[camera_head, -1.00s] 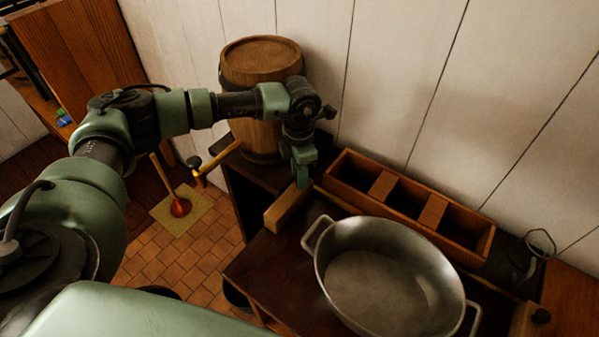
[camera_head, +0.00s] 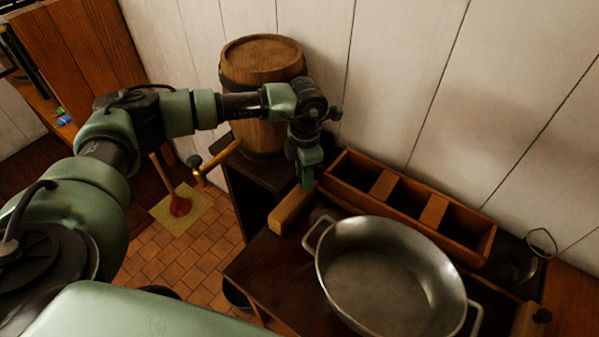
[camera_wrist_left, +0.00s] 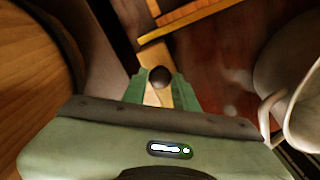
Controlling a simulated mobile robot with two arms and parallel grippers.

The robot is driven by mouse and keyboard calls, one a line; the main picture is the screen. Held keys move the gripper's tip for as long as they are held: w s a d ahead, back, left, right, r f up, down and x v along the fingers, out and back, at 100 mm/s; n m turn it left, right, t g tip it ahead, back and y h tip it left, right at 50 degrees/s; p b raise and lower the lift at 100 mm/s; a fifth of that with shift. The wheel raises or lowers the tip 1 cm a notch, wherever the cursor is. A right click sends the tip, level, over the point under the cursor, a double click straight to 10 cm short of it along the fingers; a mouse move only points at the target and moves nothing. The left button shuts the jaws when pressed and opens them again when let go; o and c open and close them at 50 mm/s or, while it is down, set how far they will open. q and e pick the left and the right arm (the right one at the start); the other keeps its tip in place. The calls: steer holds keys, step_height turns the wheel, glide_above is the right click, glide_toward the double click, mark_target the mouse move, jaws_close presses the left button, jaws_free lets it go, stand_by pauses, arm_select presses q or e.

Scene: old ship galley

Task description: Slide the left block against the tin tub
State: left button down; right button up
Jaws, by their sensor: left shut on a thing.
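The left block (camera_head: 290,210) is a light wooden bar lying on the dark top, left of the tin tub (camera_head: 385,285). A strip of dark top shows between the block and the tub's left handle, so they look apart. My left gripper (camera_head: 306,182) points down at the block's far end. In the left wrist view, its fingers stand either side of the block's dark round knob (camera_wrist_left: 159,76) and are shut on it. The tub's rim and handle show at the right of that view (camera_wrist_left: 303,105). My right gripper is not in view.
A wooden box with compartments (camera_head: 465,255) stands behind the tub, along the wall. A barrel (camera_head: 262,95) stands behind my left wrist. Another knobbed block (camera_head: 524,318) lies right of the tub. The top's left edge drops to a tiled floor.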

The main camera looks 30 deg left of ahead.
arm_select(q)
steer(key=s+d+b, duration=0.1)
steer(key=d+b, duration=0.2)
steer(key=d, duration=1)
steer(key=shift+s+r, duration=0.15)
steer(key=shift+s, duration=0.1)
steer(key=c, duration=1.1)
jaws_free()
step_height(320, 180, up, 8)
steer(key=b, duration=0.2)
steer(key=shift+f+b, duration=0.2)
steer(key=shift+b, duration=0.15)
